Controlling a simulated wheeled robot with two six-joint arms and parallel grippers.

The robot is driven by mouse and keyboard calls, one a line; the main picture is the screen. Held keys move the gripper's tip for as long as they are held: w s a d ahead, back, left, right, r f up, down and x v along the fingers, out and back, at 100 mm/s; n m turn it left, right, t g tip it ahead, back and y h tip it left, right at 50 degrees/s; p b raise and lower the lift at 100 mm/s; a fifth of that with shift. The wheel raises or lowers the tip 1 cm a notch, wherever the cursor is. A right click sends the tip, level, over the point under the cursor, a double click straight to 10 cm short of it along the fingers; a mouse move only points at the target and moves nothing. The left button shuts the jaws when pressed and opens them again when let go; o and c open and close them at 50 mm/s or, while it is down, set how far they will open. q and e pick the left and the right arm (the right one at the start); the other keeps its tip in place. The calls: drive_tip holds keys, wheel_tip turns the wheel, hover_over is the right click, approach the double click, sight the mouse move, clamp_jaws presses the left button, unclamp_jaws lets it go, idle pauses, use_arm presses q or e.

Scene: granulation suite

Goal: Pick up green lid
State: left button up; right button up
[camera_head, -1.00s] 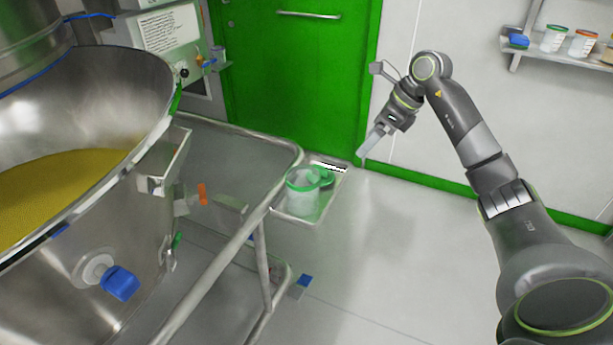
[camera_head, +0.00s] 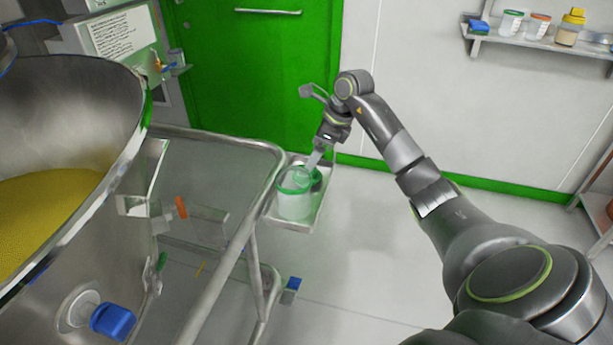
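The green lid (camera_head: 315,176) lies on a small metal side tray (camera_head: 307,221), just behind and to the right of a clear jar (camera_head: 294,202) with a green rim. Part of the lid is hidden by the jar and by my gripper. My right gripper (camera_head: 313,160) points down at the lid from above; its pale fingers overlap the lid in the picture. I cannot tell whether they touch it or how far apart they are. My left gripper is out of view.
A metal rail frame (camera_head: 236,240) runs left of the tray. A large steel bowl (camera_head: 100,95) with yellow powder fills the left side. A green door (camera_head: 265,75) stands behind. A wall shelf (camera_head: 545,46) holds several containers. The floor at the right of the tray is clear.

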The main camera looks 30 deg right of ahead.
sight(317, 176)
drive_tip(key=x, duration=0.7)
drive_tip(key=shift+a+f, duration=0.1)
drive_tip(key=shift+f, duration=0.05)
drive_tip(key=c, duration=0.7)
